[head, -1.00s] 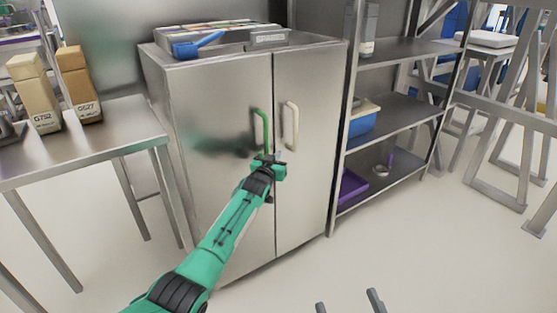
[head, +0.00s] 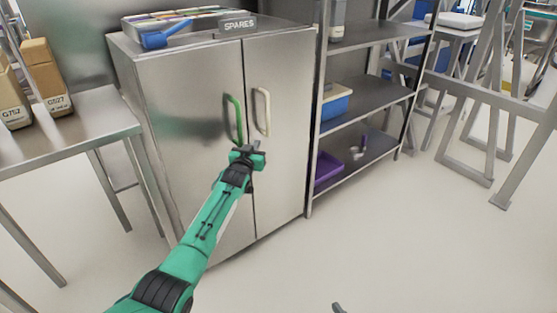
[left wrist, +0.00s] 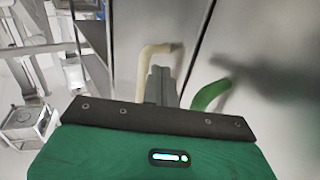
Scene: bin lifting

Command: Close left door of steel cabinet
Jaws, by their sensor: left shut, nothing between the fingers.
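The steel cabinet (head: 185,95) has a left door (head: 190,140) with a green handle (head: 234,118) and a right door (head: 285,120) with a cream handle (head: 262,110). The left door looks flush with the right one. My left gripper (head: 246,150) is shut and empty at the lower end of the green handle, close to the door seam. In the left wrist view its shut fingers (left wrist: 160,86) lie between the cream handle (left wrist: 150,68) and the green handle (left wrist: 210,94). Only a small grey tip of my right gripper (head: 338,308) shows at the bottom edge.
A tray with a blue scoop (head: 165,37) and a SPARES sign (head: 238,26) sits on the cabinet. A steel table (head: 70,125) with boxes stands left, an open shelf rack (head: 365,100) right. The floor in front is clear.

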